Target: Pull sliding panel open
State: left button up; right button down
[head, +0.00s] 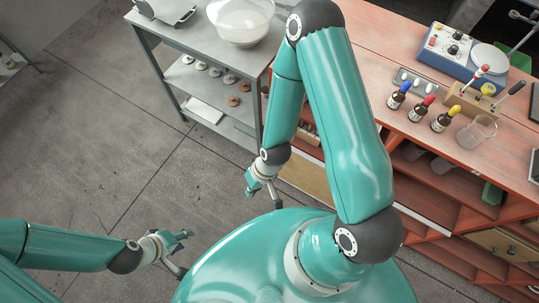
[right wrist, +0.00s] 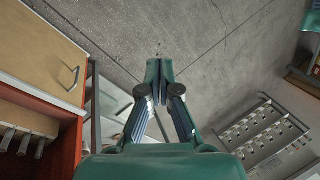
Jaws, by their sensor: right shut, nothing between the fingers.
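A light wooden panel (right wrist: 45,50) with a metal bar handle (right wrist: 72,78) shows at the left of the right wrist view. It is set in an orange-red cabinet. In the head view a wooden panel (head: 308,178) shows partly behind my right arm; its handle cannot be made out there. My right gripper (right wrist: 159,80) is shut and empty, to the right of the handle and apart from it. In the head view the right gripper (head: 264,184) hangs beside the cabinet front. My left gripper (head: 178,250) is over the floor at lower left, away from the panel; its jaw state is unclear.
A grey metal shelf unit (head: 205,45) with a clear bowl (head: 240,20) stands left of the orange-red bench (head: 395,35). Bottles (head: 421,108), a clear beaker (head: 477,133) and a blue instrument (head: 463,50) stand on the bench. The concrete floor (head: 100,140) at left is clear.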

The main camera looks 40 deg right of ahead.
jog(key=w+d+f+n+g+h+b, duration=0.1)
jog(key=w+d+f+n+b, duration=0.15)
jog(key=w+f+b, duration=0.6)
jog(key=w+d+f+n+g+b, duration=0.1)
jog(key=w+f+n+b, duration=0.3)
jog(key=f+b, duration=0.75)
jog(key=w+d+f+n+g+h+b, duration=0.2)
jog(key=w+d+f+h+b, duration=0.3)
jog(key=w+d+f+b, duration=0.45)
jog(key=s+d+f+b, duration=0.3)
jog(key=s+d+f, duration=0.2)
jog(key=d+f, duration=0.1)
jog(key=shift+s+d+f+b, duration=0.15)
jog(key=shift+s+f+b, duration=0.1)
jog(key=shift+f+b, duration=0.1)
